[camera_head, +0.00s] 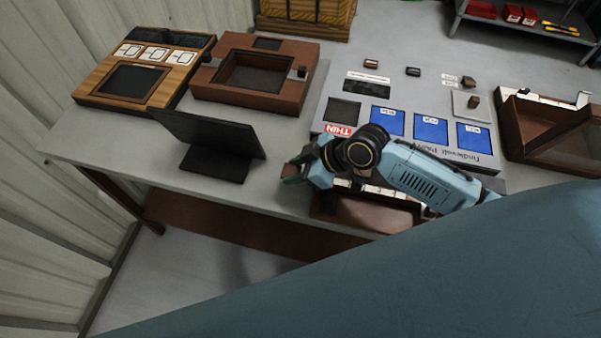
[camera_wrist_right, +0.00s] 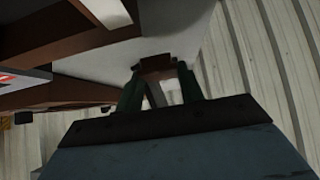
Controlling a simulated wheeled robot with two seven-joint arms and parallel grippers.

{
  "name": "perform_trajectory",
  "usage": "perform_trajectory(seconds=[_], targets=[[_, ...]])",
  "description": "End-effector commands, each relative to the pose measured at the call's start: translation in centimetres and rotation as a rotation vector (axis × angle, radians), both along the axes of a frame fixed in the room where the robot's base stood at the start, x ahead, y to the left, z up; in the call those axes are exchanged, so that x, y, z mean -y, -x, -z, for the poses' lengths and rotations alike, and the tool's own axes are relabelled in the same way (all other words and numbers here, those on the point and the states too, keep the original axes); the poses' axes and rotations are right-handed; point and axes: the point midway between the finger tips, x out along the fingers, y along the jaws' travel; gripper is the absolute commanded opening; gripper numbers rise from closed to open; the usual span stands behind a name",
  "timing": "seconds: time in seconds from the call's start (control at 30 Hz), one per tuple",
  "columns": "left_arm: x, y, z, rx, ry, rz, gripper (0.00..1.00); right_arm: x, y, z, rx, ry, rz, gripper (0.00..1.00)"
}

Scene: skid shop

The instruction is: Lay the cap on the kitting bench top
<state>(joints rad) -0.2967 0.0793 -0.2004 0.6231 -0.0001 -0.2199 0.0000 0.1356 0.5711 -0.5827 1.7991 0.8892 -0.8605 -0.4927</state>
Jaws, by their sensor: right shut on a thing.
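My right gripper (camera_head: 293,175) reaches over the front part of the grey kitting bench top (camera_head: 195,180), to the right of the dark stand. In the right wrist view, its two dark green fingers (camera_wrist_right: 158,80) are shut on a small brown piece, which looks like the cap (camera_wrist_right: 157,64). The cap sits at the fingertips with the pale bench top (camera_wrist_right: 110,63) behind it. Whether it touches the bench top I cannot tell. In the head view, the gripper and arm mostly hide the cap. My left gripper is not in view.
A dark tilted stand (camera_head: 212,138) is left of the gripper. A brown open box (camera_head: 298,92) and a wooden panel (camera_head: 165,83) stand behind. A grey board with blue pads (camera_head: 345,88) lies to the right. Bare bench surrounds the stand. A large blue-grey part of mine covers the foreground.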

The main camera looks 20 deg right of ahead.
Motion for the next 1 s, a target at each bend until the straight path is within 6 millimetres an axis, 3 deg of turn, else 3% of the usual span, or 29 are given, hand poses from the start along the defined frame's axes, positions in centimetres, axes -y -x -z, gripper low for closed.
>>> perform_trajectory(seconds=[0.33, 0.73, 0.77, 0.9, 1.0], targets=[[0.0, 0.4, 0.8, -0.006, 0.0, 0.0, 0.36, 0.0, 0.0, 4.2, -0.001, 0.0, 0.002, 0.17], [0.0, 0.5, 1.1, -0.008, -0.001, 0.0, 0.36, 0.0, 0.0, 4.7, 0.001, 0.001, 0.0, 0.17], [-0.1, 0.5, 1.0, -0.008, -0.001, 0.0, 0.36, 0.0, 0.0, 4.7, 0.001, 0.0, 0.001, 0.4], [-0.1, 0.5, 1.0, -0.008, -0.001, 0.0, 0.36, 0.0, 0.0, 4.6, 0.001, 0.0, 0.001, 0.59], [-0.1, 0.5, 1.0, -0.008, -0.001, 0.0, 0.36, 0.0, 0.0, 4.6, 0.001, 0.0, 0.001, 0.6]])
